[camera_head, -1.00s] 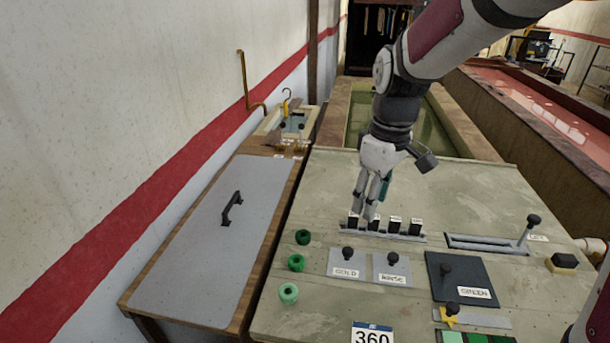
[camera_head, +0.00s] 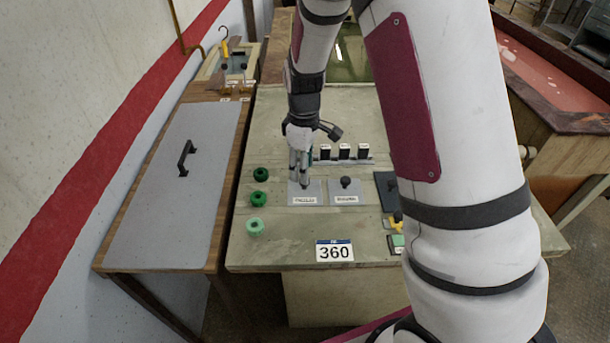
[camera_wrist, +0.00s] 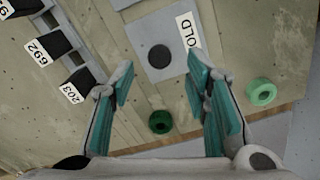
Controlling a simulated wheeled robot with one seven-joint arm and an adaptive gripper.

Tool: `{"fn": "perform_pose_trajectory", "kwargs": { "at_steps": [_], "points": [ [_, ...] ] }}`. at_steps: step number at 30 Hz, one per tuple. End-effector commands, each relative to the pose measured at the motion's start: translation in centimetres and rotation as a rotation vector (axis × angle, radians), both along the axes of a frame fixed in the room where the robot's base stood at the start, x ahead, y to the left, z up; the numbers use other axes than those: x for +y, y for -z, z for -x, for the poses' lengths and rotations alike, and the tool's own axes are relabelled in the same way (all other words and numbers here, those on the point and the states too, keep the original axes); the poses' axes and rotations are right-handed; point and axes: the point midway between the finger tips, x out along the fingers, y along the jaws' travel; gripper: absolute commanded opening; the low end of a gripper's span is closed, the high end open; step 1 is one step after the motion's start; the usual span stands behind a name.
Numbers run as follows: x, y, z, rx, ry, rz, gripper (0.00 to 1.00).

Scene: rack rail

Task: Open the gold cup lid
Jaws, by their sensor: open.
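The gold cup lid (camera_head: 312,197) is a flat grey square plate with a dark round knob and a white label. In the wrist view the lid (camera_wrist: 173,25) lies ahead of my fingertips, its knob (camera_wrist: 159,56) between their lines and the label partly reading "OLD". My gripper (camera_head: 303,180) points down over the lid in the head view and partly hides its knob. In the wrist view my gripper (camera_wrist: 160,72) has its teal-padded fingers spread, with nothing between them. Whether the fingertips reach down to knob height I cannot tell. The lid lies flat on the bench.
A second grey lid (camera_head: 345,195) with a black knob sits just right. Black-topped labelled blocks (camera_head: 344,152) stand in a rack behind. Green rings (camera_head: 260,174) lie to the left. A plate marked 360 (camera_head: 334,251) is at the bench front. My arm hides the bench's right side.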

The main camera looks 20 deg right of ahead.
Motion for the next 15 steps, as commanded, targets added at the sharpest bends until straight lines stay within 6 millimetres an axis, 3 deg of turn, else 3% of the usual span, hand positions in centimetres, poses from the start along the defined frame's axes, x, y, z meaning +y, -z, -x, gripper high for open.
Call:
{"fn": "perform_pose_trajectory", "kwargs": {
  "at_steps": [6,15],
  "points": [
    [0.0,2.9,0.1,0.001,0.000,0.000,0.43],
    [0.0,3.8,0.0,-0.001,0.001,0.000,0.43]
  ]
}}
